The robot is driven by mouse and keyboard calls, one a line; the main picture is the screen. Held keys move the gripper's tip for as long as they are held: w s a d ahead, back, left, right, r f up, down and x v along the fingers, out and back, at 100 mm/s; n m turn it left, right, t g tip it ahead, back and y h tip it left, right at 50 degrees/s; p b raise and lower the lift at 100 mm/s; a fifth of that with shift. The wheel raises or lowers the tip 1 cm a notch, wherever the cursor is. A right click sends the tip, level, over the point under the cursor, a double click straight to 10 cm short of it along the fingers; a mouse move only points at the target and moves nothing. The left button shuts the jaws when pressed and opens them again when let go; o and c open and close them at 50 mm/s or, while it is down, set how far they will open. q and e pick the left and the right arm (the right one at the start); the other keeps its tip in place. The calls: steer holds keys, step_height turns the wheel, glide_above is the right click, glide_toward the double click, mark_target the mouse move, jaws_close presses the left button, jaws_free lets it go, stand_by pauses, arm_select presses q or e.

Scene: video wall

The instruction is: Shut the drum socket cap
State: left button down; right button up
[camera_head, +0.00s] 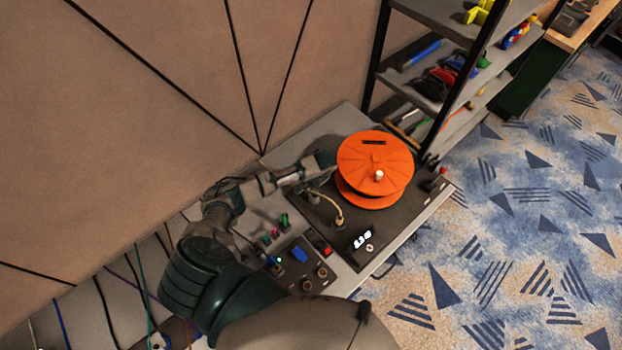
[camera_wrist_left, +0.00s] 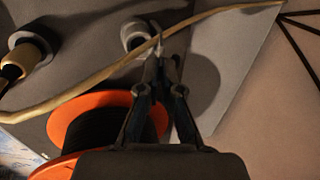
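The orange drum (camera_head: 375,160) stands on the dark panel of the bench, with a pale knob on top. Its orange flanges and dark core also show in the left wrist view (camera_wrist_left: 85,105). My left gripper (camera_head: 325,162) is beside the drum, on its left. In the wrist view its fingers (camera_wrist_left: 161,66) are close together, tips just below a pale round fitting (camera_wrist_left: 136,33), which may be the drum socket or its cap. I cannot tell whether they touch it. A tan cable (camera_wrist_left: 85,84) crosses the fitting and partly hides it. My right gripper is out of view.
A cable plug (camera_head: 340,221) stands in the panel below the drum. Switches, a lit display (camera_head: 362,239) and coloured connectors (camera_head: 284,220) are nearby. A shelf rack (camera_head: 440,95) with tools stands behind, right of the drum. A tan wall (camera_head: 150,110) rises on the left.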

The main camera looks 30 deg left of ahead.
arm_select(q)
steer(key=shift+s+d+f+t+y, duration=0.15)
steer(key=shift+d+f+t+y, duration=0.1)
steer(key=shift+d+y, duration=0.4)
steer(key=shift+s+d+f+t+y, duration=0.1)
steer(key=shift+d+f+t+y, duration=0.2)
steer(key=shift+y, duration=0.65)
steer(key=shift+s+d+f+t+y, duration=0.2)
steer(key=shift+d+y, duration=0.35)
steer(key=shift+y, duration=0.25)
steer(key=c, duration=1.4)
jaws_free()
steer(key=shift+o, duration=0.2)
steer(key=shift+d, duration=0.1)
steer(key=v, duration=1.1)
steer(key=shift+d+r, duration=0.2)
steer(key=shift+d, duration=0.15)
